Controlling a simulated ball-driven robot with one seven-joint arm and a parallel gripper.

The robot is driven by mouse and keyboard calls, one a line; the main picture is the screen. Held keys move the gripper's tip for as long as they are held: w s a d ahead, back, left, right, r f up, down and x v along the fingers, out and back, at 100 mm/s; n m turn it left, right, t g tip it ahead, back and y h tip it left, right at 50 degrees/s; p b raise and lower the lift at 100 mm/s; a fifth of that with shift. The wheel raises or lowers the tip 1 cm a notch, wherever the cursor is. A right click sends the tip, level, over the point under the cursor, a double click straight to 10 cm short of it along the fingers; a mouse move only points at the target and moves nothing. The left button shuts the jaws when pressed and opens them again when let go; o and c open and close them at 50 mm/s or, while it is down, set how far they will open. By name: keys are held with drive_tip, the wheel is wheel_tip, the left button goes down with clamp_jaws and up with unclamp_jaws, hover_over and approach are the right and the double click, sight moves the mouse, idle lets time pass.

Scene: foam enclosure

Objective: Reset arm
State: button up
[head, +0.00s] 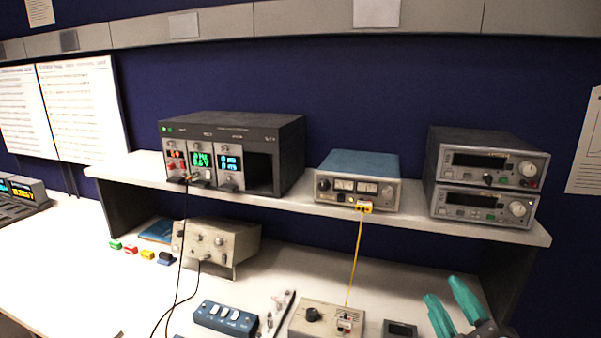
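My gripper (452,306) shows at the lower right of the head view. Its two teal fingers point up and stand apart, with a clear gap between them. Nothing shows between the fingers. It is in front of the bench, to the right of a small dark display box (400,329). Most of my arm is out of view below the bottom edge.
A white shelf (400,217) carries a black modular unit (240,125), a blue-topped meter (357,180) and two stacked instruments (490,161). A yellow cable (355,262) runs from the meter to a beige box (325,318). A blue switch box (226,317) stands left of it.

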drive_tip(key=s+d+f+m+g, duration=0.2)
drive_tip(key=s+f+g, duration=0.1)
drive_tip(key=f, duration=0.5)
drive_tip(key=s+d+f+m+g+h, duration=0.1)
drive_tip(key=s+d+f+m+g, duration=0.15)
drive_tip(key=f, duration=0.45)
drive_tip(key=s+d+f+m+g, duration=0.15)
drive_tip(key=f+g, duration=0.25)
drive_tip(key=f, duration=0.4)
drive_tip(key=s+f+m+g, duration=0.3)
drive_tip(key=s+f, duration=0.3)
drive_tip(key=s, duration=0.4)
drive_tip(key=s+f+m+g, duration=0.3)
drive_tip(key=s+f+g, duration=0.3)
drive_tip(key=s, duration=0.4)
drive_tip(key=shift+s+d+f, duration=0.15)
drive_tip(key=shift+d+f, duration=0.2)
drive_tip(key=shift+f, duration=0.1)
drive_tip(key=shift+o, duration=0.5)
